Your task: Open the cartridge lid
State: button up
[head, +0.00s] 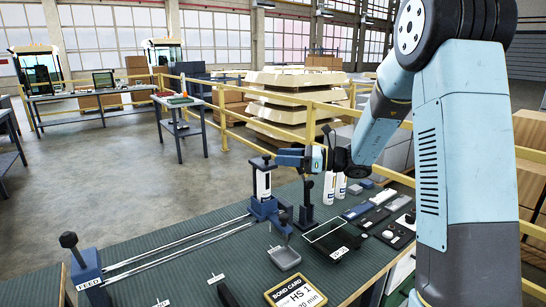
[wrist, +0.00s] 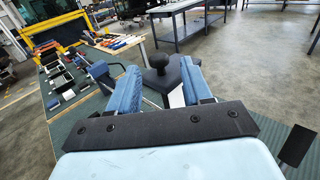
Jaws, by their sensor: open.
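The cartridge (head: 263,184) is a white tube standing upright in a blue holder (head: 268,209) at the end of two rails. My gripper (head: 281,157) reaches in from the right at lid height. In the wrist view my gripper (wrist: 159,70) has its two blue fingers apart, one on each side of the lid. I cannot tell whether either finger touches it. The lid looks seated on the cartridge.
A FEED block (head: 86,268) with a knob stands at the rails' left end. A dark post (head: 308,205) and white bottles (head: 329,188) stand close right of the cartridge.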

aim_at(267, 155)
jog(key=shift+w+a, duration=0.2)
jog(key=shift+a, duration=0.75)
jog(key=shift+w+a, duration=0.2)
jog(key=shift+a, duration=0.8)
jog(key=shift+w+a, duration=0.2)
jog(key=shift+a, duration=0.75)
jog(key=shift+c, duration=0.4)
grip_shut()
jog(key=shift+d, duration=0.1)
